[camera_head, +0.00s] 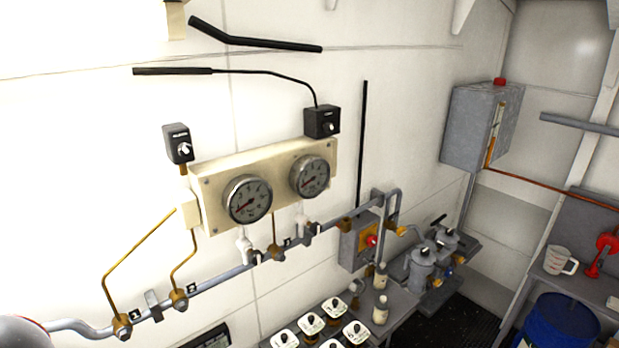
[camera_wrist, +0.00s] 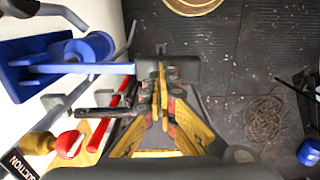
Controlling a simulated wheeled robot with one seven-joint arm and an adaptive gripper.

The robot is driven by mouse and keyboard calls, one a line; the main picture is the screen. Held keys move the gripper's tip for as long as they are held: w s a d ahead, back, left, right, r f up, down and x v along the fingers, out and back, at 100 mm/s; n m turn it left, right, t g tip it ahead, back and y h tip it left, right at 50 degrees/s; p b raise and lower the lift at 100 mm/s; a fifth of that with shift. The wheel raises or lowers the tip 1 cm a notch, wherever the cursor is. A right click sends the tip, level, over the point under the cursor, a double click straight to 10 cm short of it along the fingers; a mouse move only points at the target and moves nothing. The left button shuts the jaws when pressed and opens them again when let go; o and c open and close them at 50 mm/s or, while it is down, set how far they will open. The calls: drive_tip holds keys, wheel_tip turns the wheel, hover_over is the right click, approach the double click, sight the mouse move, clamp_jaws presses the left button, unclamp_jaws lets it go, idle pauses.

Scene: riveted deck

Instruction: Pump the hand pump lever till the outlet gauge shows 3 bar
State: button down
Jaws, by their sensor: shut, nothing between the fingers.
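Two round dial gauges sit on a cream panel (camera_head: 215,205) on the wall in the head view: a left gauge (camera_head: 248,198) and a right gauge (camera_head: 309,176). I cannot read which one is the outlet gauge. My gripper (camera_wrist: 160,72) has yellow fingers, closed together and empty in the wrist view. A dark rod (camera_wrist: 100,112) and a red bar (camera_wrist: 112,108) lie just left of the fingers; I cannot tell whether either is the pump lever. The head view does not show my gripper.
A grey pipe (camera_head: 225,278) with valves runs below the gauges. In the wrist view, a blue fixture (camera_wrist: 35,65), a red knob (camera_wrist: 68,144) and a SUCTION label (camera_wrist: 16,162) crowd the left; coiled rope (camera_wrist: 264,118) lies on the deck.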

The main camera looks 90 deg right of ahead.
idle(0.4)
idle(3.0)
drive_tip(key=shift+f, duration=0.15)
idle(1.3)
drive_tip(key=shift+f+b, duration=4.55)
drive_tip(key=shift+f, duration=1.55)
drive_tip(key=shift+r+p, duration=4.3)
drive_tip(key=shift+r, duration=1.95)
